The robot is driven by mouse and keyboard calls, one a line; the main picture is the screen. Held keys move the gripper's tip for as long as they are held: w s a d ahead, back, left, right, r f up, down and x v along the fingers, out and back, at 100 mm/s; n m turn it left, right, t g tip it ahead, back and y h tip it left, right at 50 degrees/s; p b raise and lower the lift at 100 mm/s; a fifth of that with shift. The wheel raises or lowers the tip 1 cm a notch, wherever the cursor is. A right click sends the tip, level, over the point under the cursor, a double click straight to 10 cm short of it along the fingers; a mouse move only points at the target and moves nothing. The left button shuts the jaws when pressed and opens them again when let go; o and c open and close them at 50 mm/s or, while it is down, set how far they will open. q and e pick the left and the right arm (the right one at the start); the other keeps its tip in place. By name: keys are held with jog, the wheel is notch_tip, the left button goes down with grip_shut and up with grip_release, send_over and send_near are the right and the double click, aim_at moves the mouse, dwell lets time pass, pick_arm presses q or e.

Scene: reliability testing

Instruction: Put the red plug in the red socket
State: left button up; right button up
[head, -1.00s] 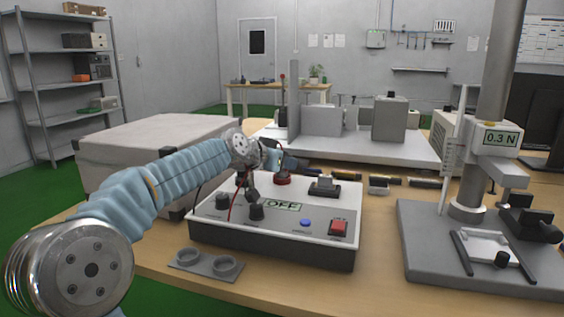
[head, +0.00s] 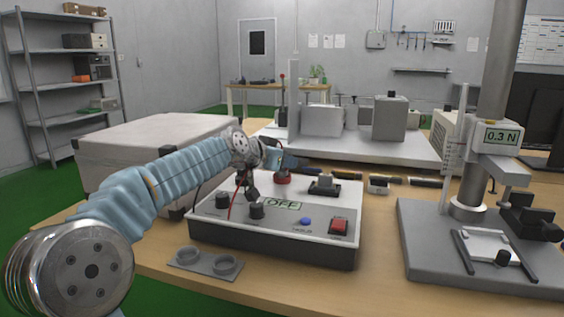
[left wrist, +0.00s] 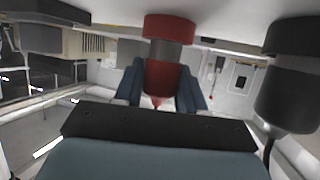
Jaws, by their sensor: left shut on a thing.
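My left gripper (head: 285,163) is over the tester box, right at the red socket (head: 283,179). In the left wrist view its two dark blue fingers (left wrist: 160,88) are shut on the red plug (left wrist: 162,80). The plug lines up with the red ring of the socket (left wrist: 168,27), with a grey section between them. I cannot tell whether that grey part is inside the socket. The plug is mostly hidden by the gripper in the head view. A red cable (head: 232,207) runs from the box towards the gripper. My right gripper is not in view.
A grey two-ring holder (head: 206,263) lies in front. A force stand (head: 480,240) is at right.

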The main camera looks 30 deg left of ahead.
pick_arm(q)
jog(key=shift+f, duration=0.25)
dwell(0.3)
jog(key=shift+r, duration=0.15)
jog(key=shift+r+p, duration=0.4)
jog(key=shift+r, duration=0.3)
jog(key=shift+f+b, duration=0.9)
jog(key=shift+b, duration=0.1)
dwell(0.8)
jog(key=shift+r, duration=0.25)
jog(key=shift+r+p, duration=0.65)
jog(key=shift+p, duration=0.05)
dwell(0.6)
jog(key=shift+f+b, duration=0.85)
jog(key=shift+b, duration=0.1)
